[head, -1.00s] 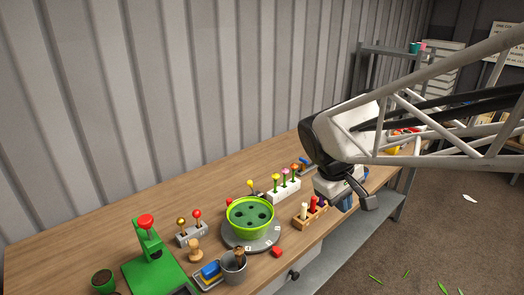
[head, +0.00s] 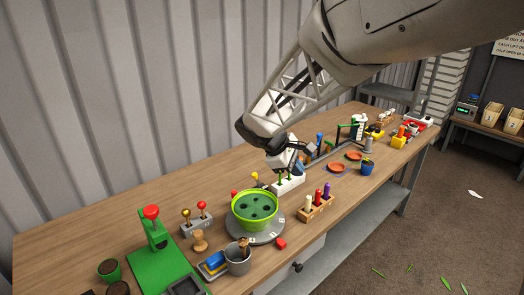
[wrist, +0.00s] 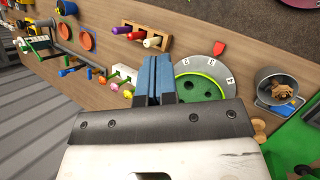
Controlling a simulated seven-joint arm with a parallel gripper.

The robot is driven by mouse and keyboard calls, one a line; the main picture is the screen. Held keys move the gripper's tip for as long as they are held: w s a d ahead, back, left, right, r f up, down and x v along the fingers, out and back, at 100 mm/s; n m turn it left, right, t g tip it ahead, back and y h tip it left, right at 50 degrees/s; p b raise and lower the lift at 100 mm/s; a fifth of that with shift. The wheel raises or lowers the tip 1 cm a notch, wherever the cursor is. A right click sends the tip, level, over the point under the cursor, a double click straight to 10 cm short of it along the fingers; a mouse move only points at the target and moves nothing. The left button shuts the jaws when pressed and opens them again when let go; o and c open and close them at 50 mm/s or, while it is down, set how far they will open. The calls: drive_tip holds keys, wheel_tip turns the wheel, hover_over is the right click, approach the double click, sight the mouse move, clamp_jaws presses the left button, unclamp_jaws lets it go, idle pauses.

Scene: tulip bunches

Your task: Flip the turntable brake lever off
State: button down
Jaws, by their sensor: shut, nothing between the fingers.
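The turntable is a grey numbered disc (head: 262,236) with a bright green bowl (head: 254,224) on it; the disc (wrist: 215,62) also shows in the wrist view, partly hidden by my gripper. A small red piece (head: 281,243) sits at the disc's front edge, and also shows in the wrist view (wrist: 219,48). I cannot tell whether it is the brake lever. A red knob (head: 234,193) shows behind the bowl. My gripper (wrist: 155,60) has its blue fingers together and empty. In the head view it hangs behind and right of the bowl, its fingertips hard to make out.
A grey block with a yellow and a red knobbed stick (head: 197,226) stands left of the bowl. A white flower rack (head: 290,185) is close to my gripper. A wooden peg block (head: 317,208) is at the right. A grey pot (head: 238,262) stands in front.

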drive_tip(key=w+a+f+n+t+h, duration=0.1)
drive_tip(key=w+a+f+n+t, duration=0.1)
drive_tip(key=w+a+f, duration=0.3)
drive_tip(key=w+a+f+n+t+h, duration=0.1)
drive_tip(key=w+a+f+n, duration=0.4)
drive_tip(key=a, duration=0.9)
drive_tip(key=w+a+f+n+t+h, duration=0.1)
drive_tip(key=w+a+f+n+t, duration=0.1)
drive_tip(key=w+a+f+n, duration=0.2)
drive_tip(key=w+a+f, duration=0.1)
drive_tip(key=a+f, duration=0.2)
drive_tip(key=a, duration=0.2)
drive_tip(key=shift+w+a+t+h, duration=0.25)
drive_tip(key=shift+t+h, duration=0.05)
drive_tip(key=shift+t, duration=0.1)
drive_tip(key=shift+f, duration=0.15)
drive_tip(key=x, duration=0.9)
drive_tip(key=shift+w+d+f, duration=0.15)
drive_tip(key=shift+d, duration=0.2)
drive_tip(key=shift+w+d+r, duration=0.15)
drive_tip(key=shift+w+d, duration=0.1)
drive_tip(key=shift+d, duration=0.2)
drive_tip(key=shift+w+d+r, duration=0.15)
drive_tip(key=shift+w+d, duration=0.1)
drive_tip(key=shift+d, duration=0.15)
drive_tip(key=shift+w+d+r, duration=0.3)
drive_tip(key=shift+w+d, duration=0.2)
drive_tip(key=shift+d, duration=0.3)
